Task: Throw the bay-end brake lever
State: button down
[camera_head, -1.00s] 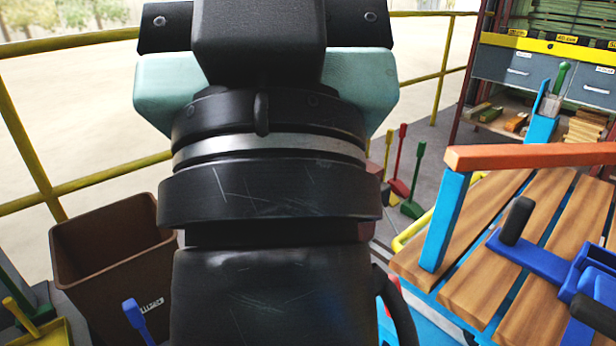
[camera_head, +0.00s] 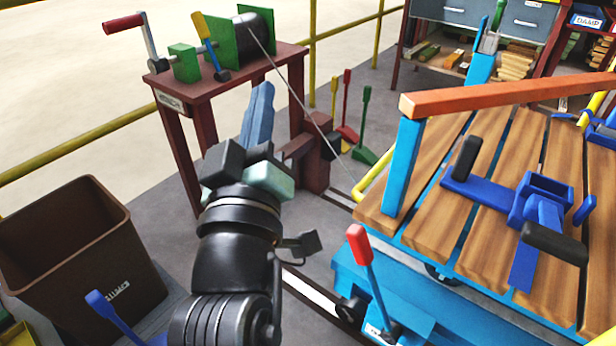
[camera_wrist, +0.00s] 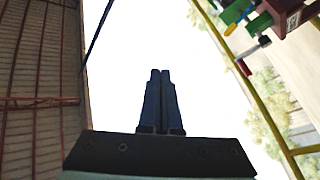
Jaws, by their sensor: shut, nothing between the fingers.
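A blue lever with a red grip (camera_head: 366,275) stands tilted at the near corner of the blue trolley (camera_head: 400,295). Red (camera_head: 344,118), green (camera_head: 365,125) and yellow (camera_head: 333,97) levers stand on the floor behind. No readable label tells me which one is the bay-end brake lever. My gripper (camera_head: 263,92) is shut and empty, its blue fingers pointing up beside the winch table, left of and apart from these levers. The shut fingers also show in the wrist view (camera_wrist: 160,75), with no lever between them.
A dark red winch table (camera_head: 225,75) stands behind my gripper, with a cable (camera_head: 310,112) running down toward the trolley. A brown bin (camera_head: 75,250) and a blue lever (camera_head: 112,312) are at lower left. The wooden deck (camera_head: 470,240) with blue clamps fills the right.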

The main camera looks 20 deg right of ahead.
jog(key=s+d+f+n+g+h, duration=0.1)
jog(key=f+n, duration=0.3)
jog(key=f, duration=0.6)
jog(key=s+d+f+n+g+h+p, duration=0.1)
jog(key=s+f+n+g, duration=0.2)
jog(key=f, duration=0.6)
jog(key=s+d+f+n+g+h, duration=0.1)
jog(key=s+f+n+g, duration=0.2)
jog(key=f, duration=0.7)
jog(key=shift+s+f+n+h+p, duration=0.15)
jog(key=shift+f+n+h+p, duration=0.2)
jog(key=shift+n, duration=0.75)
jog(key=b+x, duration=0.2)
jog(key=x, duration=0.8)
jog(key=s+d+r, duration=0.1)
jog(key=s+d, duration=0.1)
jog(key=shift+s+d+r+p, duration=0.1)
jog(key=shift+s+r+p, duration=0.25)
jog(key=shift+r, duration=0.05)
